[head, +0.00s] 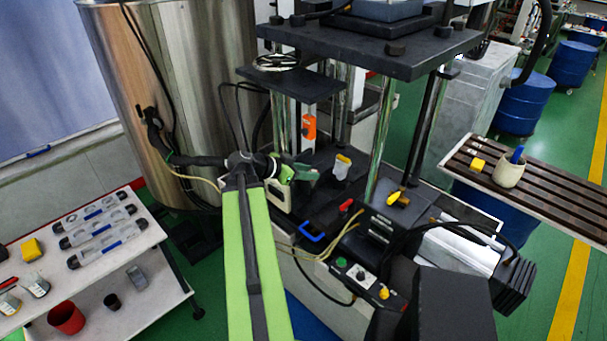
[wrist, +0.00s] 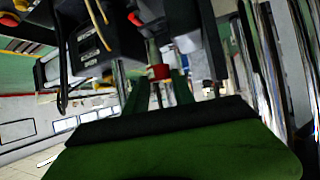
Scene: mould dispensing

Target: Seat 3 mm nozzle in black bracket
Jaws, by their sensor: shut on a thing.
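My gripper (head: 305,173) is at the end of my green arm, low among the posts of the dark press. In the wrist view its two green fingers (wrist: 159,88) are shut on a small red piece (wrist: 158,71), which looks like the nozzle. Its size cannot be read, and the fingers hide part of it. In the head view I cannot make out the held piece. A dark shelf-like plate (head: 290,84) juts from the press above my gripper; I cannot tell whether it is the black bracket. A black block (wrist: 104,38) hangs at upper left in the wrist view.
A white-and-yellow piece (head: 342,166) stands just right of my gripper. An orange-and-white piece (head: 309,128) is above it. A steel tank (head: 185,85) stands left, with cables close to my arm. A white trolley (head: 150,237) and a slatted bench (head: 560,202) flank the press.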

